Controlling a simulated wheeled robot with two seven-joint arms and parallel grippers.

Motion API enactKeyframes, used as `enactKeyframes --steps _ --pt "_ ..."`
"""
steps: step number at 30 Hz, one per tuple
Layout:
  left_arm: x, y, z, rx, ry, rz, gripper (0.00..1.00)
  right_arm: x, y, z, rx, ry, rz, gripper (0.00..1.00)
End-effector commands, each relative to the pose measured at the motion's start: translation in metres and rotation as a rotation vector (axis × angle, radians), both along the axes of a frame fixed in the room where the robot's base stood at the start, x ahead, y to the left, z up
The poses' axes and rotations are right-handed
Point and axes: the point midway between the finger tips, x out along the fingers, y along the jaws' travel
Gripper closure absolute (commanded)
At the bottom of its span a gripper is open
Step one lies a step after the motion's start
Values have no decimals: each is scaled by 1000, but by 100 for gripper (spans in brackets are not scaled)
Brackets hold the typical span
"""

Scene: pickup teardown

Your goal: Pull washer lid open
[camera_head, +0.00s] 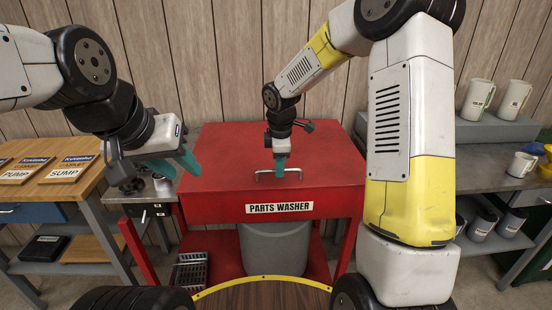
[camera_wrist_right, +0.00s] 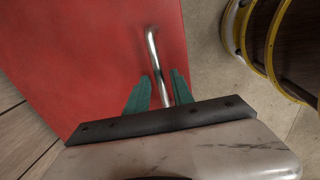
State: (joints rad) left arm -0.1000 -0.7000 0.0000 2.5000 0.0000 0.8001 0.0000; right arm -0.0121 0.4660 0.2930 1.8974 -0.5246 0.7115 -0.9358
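The parts washer is a red cabinet with a flat red lid (camera_head: 225,160) that lies down shut. A silver bar handle (camera_head: 262,174) is on the lid near its front edge, above the "PARTS WASHER" label. My right gripper (camera_head: 280,170) points down at the handle. In the right wrist view its teal fingers (camera_wrist_right: 160,92) are apart, one on each side of the handle (camera_wrist_right: 153,50), with no clear grip on it. My left gripper (camera_head: 174,163) is open and empty, left of the washer lid.
A wooden bench (camera_head: 70,185) with "PUMP" and "SUMP" signs stands at the left. A grey bench at the right holds mugs (camera_head: 521,164). A grey bin (camera_head: 275,250) sits under the washer, and a black basket (camera_head: 190,272) is on its lower shelf.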

Motion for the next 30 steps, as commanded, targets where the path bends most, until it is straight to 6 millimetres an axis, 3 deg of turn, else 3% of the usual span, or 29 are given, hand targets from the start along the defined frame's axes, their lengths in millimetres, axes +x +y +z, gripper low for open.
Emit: enactKeyframes --steps 1,4,30 --pt "0 0 0 0 0 0 64 0 0 0 0 0 0 84" --pt "0 0 0 0 0 0 64 0 0 0 0 0 0 100" --pt "0 0 0 0 0 0 64 0 0 1 0 -1 0 100"
